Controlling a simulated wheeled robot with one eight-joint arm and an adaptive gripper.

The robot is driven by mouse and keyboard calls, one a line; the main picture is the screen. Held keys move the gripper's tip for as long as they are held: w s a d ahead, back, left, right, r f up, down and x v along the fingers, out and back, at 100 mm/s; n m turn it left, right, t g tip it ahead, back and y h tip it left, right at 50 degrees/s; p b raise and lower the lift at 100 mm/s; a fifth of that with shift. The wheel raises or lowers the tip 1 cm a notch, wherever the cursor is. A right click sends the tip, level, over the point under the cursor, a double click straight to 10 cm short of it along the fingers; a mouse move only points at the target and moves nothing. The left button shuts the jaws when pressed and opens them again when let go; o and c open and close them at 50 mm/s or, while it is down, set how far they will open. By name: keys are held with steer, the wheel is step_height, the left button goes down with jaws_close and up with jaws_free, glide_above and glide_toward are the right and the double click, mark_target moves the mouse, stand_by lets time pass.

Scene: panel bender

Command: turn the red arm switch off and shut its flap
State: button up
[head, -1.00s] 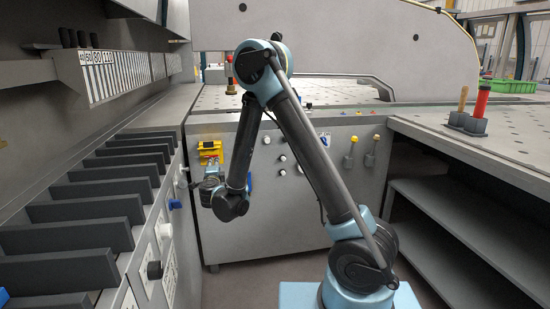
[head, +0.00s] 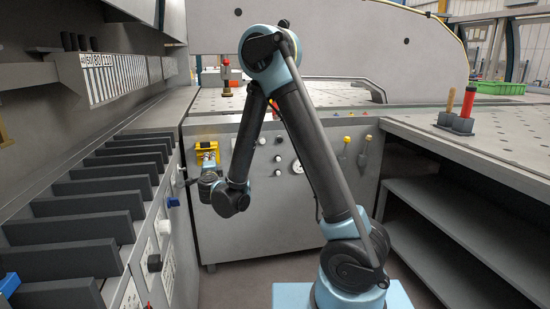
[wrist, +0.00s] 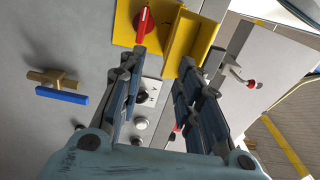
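The red arm switch (wrist: 144,24) is a red knob with a white mark on a yellow plate (wrist: 124,20) at the top of the wrist view. Its yellow flap (wrist: 187,42) stands open beside it, like a shallow box. In the head view the yellow switch unit (head: 207,147) is on the grey front panel, just above my gripper (head: 207,178). In the wrist view my gripper (wrist: 163,60) is open and empty. Its left fingertip overlaps the knob's lower end and its right fingertip the flap's lower edge; I cannot tell whether either touches.
A brass tap with a blue handle (wrist: 62,97) is left of the fingers in the wrist view. A hooked handle with a red end (wrist: 240,78) is to the right. In the head view, dark slotted dividers (head: 98,202) line the left, and a bench (head: 510,135) stands at right.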

steer(key=s+d+r+n+g+y, duration=0.35)
steer(key=d+r+n+y, duration=0.35)
steer(key=d+r+n, duration=0.6)
steer(key=s+d+f+g+h, duration=0.3)
steer(key=s+d+f, duration=0.3)
steer(key=s+d, duration=0.4)
steer(key=s+d+f+n+g+h, duration=0.1)
steer(key=s+d+f+g+h, duration=0.3)
steer(key=s+d+f, duration=0.3)
steer(key=s+d+f+n+g+h, duration=0.1)
steer(key=s+d+f+g+h, duration=0.3)
steer(key=s+d, duration=0.9)
steer(key=d+f+g, duration=0.1)
steer(key=d+f, duration=0.2)
steer(key=shift+s+d, duration=0.2)
steer(key=shift+d, duration=0.15)
steer(key=shift+f, duration=0.1)
